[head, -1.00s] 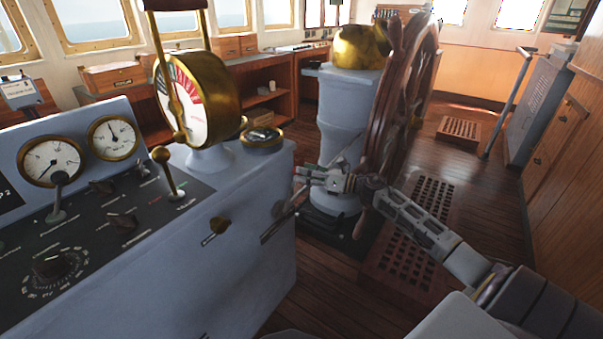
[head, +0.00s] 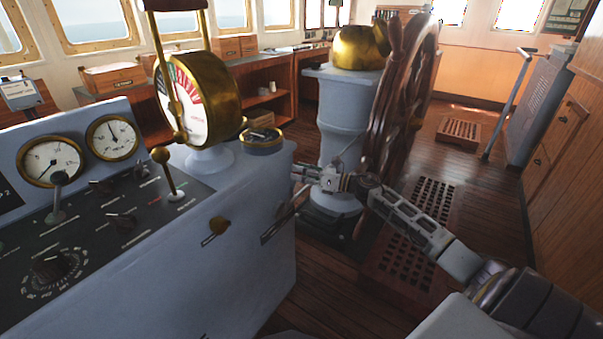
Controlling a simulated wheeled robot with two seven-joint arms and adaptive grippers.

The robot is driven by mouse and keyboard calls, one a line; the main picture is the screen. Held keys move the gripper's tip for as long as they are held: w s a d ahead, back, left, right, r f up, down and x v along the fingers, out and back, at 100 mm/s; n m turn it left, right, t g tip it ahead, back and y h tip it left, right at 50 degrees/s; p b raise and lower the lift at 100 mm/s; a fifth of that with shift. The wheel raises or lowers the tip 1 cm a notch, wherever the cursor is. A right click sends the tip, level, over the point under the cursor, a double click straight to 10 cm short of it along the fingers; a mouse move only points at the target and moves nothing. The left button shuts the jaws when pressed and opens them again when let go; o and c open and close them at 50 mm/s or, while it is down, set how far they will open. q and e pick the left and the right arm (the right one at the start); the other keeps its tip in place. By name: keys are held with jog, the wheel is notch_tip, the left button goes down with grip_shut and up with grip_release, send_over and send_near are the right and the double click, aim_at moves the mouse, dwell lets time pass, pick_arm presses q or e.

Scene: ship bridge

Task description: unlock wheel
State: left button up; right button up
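The brown wooden ship's wheel (head: 398,95) stands upright, seen nearly edge-on, beside a pale grey pedestal (head: 343,115) with a brass dome (head: 360,47). A lever (head: 279,228) sticks out from the end face of the console, close to the pedestal's base. My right gripper (head: 298,174) is in front of the lower pedestal, pointing left, just above the lever's outer end. Its fingers are small here, and I cannot tell whether they are open or touch the lever. My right arm passes in front of the lower wheel. My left gripper is out of view.
The grey console (head: 240,270) fills the left, with gauges, knobs and a brass engine telegraph (head: 205,95) on top. A wooden floor grating (head: 420,225) lies under my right arm. Open floor lies to the right.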

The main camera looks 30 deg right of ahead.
grip_shut()
